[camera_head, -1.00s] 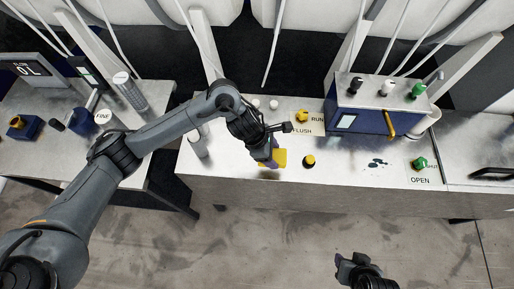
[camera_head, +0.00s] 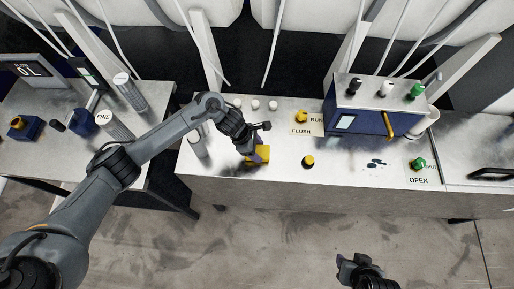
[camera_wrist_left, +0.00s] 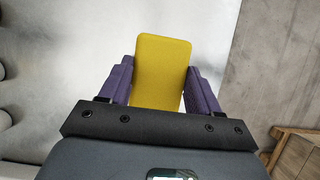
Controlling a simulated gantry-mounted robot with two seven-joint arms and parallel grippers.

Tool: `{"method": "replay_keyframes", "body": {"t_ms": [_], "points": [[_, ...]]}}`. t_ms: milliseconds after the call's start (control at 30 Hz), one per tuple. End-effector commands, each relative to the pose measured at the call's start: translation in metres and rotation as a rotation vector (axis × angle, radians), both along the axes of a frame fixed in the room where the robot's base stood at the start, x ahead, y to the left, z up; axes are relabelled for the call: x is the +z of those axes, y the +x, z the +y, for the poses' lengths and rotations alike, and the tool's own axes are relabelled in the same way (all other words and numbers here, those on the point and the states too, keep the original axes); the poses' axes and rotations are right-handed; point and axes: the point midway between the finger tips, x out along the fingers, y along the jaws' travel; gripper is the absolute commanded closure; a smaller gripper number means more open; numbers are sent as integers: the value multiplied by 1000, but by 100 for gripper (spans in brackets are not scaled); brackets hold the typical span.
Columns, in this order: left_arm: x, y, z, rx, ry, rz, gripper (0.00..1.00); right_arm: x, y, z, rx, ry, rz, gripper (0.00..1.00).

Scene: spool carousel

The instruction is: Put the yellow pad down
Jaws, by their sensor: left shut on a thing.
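The yellow pad (camera_head: 261,152) is between the purple fingers of my left gripper (camera_head: 257,157), over the left part of the middle bench near its front edge. In the left wrist view the pad (camera_wrist_left: 161,70) lies between the two purple fingers (camera_wrist_left: 160,85), which close on its sides. I cannot tell whether the pad touches the bench top. My right gripper (camera_head: 352,268) shows at the bottom, over the floor and away from the bench; its jaw state is unclear.
On the middle bench (camera_head: 230,178) stand a black and yellow knob (camera_head: 308,161), a yellow knob by the FLUSH/RUN label (camera_head: 302,117), several small white pegs and a white cylinder (camera_head: 197,147). A blue box (camera_head: 358,120) stands right. The bench front between pad and black-yellow knob is clear.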

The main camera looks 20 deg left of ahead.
Motion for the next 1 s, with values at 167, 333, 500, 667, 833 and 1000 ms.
{"method": "replay_keyframes", "body": {"t_ms": [167, 333, 500, 667, 833, 1000], "points": [[0, 0, 0, 0, -1, -1, 86, 0, 0, 1, -3, 5, 0, 57], [-3, 0, 0, 0, 0, -1, 86, -2, 1, 2, -6, 9, -2, 57], [-3, 0, 0, 0, 0, -1, 29, -4, 1, 2, -6, 10, -1, 57], [-3, 0, 0, 0, 0, -1, 12, -4, 1, 2, -5, 10, -2, 57], [-3, 0, 0, 0, 0, 0, 12, -4, 1, 2, -5, 8, -2, 57], [0, 0, 0, 0, 0, 0, 12, 1, 1, 1, -1, 3, -2, 57]]}}
